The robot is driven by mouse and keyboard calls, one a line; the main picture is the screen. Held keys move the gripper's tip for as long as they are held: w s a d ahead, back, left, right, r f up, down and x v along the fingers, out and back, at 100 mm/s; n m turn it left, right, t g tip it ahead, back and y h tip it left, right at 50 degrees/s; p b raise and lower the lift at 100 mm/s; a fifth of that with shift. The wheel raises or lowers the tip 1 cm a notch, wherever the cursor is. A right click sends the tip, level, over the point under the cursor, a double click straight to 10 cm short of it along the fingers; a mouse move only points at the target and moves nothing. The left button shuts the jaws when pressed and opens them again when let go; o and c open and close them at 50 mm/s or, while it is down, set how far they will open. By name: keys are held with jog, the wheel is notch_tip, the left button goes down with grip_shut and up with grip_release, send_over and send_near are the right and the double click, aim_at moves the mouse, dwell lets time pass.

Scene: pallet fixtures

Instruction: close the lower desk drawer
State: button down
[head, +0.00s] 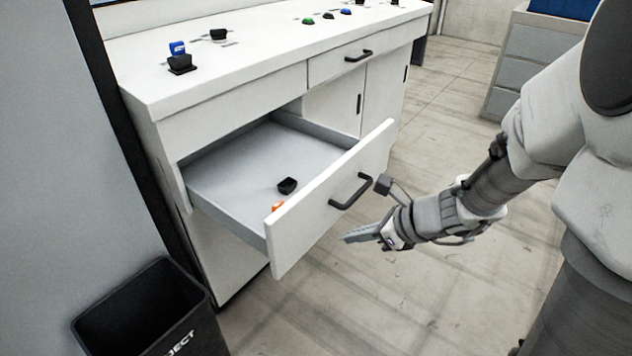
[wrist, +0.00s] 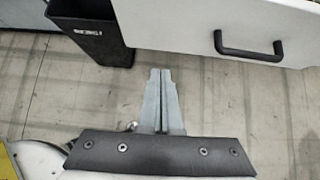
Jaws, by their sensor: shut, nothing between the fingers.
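The lower desk drawer (head: 333,197) is pulled well out of the white desk (head: 215,98). Its white front carries a black bar handle (head: 351,190). Inside lie a small black block (head: 287,185) and an orange item (head: 278,206) close behind the front panel. My gripper (head: 352,237) is shut and empty, in front of the drawer front and a little below the handle, apart from it. In the wrist view, the shut fingers (wrist: 161,75) point toward the drawer front (wrist: 185,28), with the handle (wrist: 248,47) to their upper right.
A black reject bin (head: 150,315) stands on the floor at lower left; it also shows in the wrist view (wrist: 92,30). A shut upper drawer (head: 350,60) sits right of the open one. Grey drawers (head: 525,65) stand at the back right. The floor between is clear.

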jog(key=b, duration=0.5)
send_near(302, 236)
jog(key=x, duration=0.5)
jog(key=shift+s+d+f, duration=0.1)
jog(key=shift+f, duration=0.3)
jog(key=shift+w+a, duration=0.3)
jog(key=shift+a, duration=0.05)
